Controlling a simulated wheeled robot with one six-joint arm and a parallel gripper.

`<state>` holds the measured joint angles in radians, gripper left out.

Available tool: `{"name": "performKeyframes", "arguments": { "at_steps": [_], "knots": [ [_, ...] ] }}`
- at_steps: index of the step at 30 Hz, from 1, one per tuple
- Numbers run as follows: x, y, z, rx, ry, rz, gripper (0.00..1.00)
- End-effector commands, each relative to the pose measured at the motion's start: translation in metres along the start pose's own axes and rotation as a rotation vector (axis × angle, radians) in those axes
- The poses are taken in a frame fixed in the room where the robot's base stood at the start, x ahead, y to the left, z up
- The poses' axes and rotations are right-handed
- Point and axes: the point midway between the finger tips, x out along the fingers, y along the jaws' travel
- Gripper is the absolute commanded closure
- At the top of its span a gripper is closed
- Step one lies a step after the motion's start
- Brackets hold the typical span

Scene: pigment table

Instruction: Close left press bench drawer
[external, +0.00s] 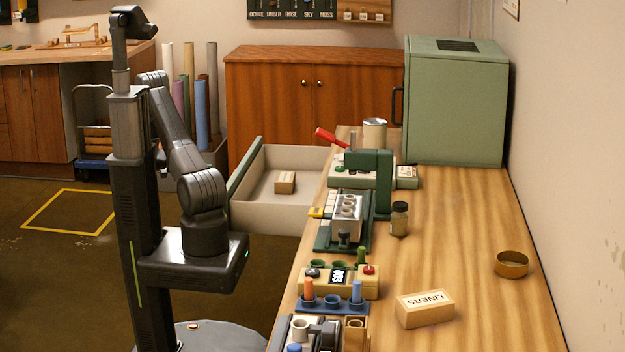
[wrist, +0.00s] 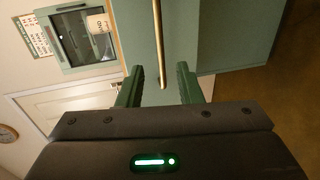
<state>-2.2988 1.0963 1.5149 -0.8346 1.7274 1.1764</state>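The left press bench drawer (external: 266,218) stands pulled out to the left of the bench, with pale walls and a green front (external: 243,171). A small cardboard box (external: 285,182) lies inside it. My gripper's dark body is left of and below the drawer front in the external view; its fingers are hidden there. In the wrist view my gripper (wrist: 159,72) is open and empty. A brass bar handle (wrist: 157,35) on a green panel (wrist: 135,35), which looks like the drawer front, shows between the two green fingers. I cannot tell whether they touch it.
The wooden bench (external: 465,235) carries a green press (external: 370,168), a jar (external: 399,219), a liners box (external: 425,308) and a round dish (external: 511,264). A green cabinet (external: 455,105) stands at its back. Open floor (external: 75,270) lies to the left.

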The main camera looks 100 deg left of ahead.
Motion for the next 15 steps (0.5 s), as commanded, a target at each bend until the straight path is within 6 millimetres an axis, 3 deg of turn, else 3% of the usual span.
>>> {"name": "performKeyframes", "arguments": {
  "at_steps": [6, 15],
  "knots": [
    [0.049, 0.001, 0.000, -0.002, -0.005, 0.000, 0.68],
    [0.086, 0.000, 0.000, 0.000, -0.002, -0.001, 0.68]
  ]
}}
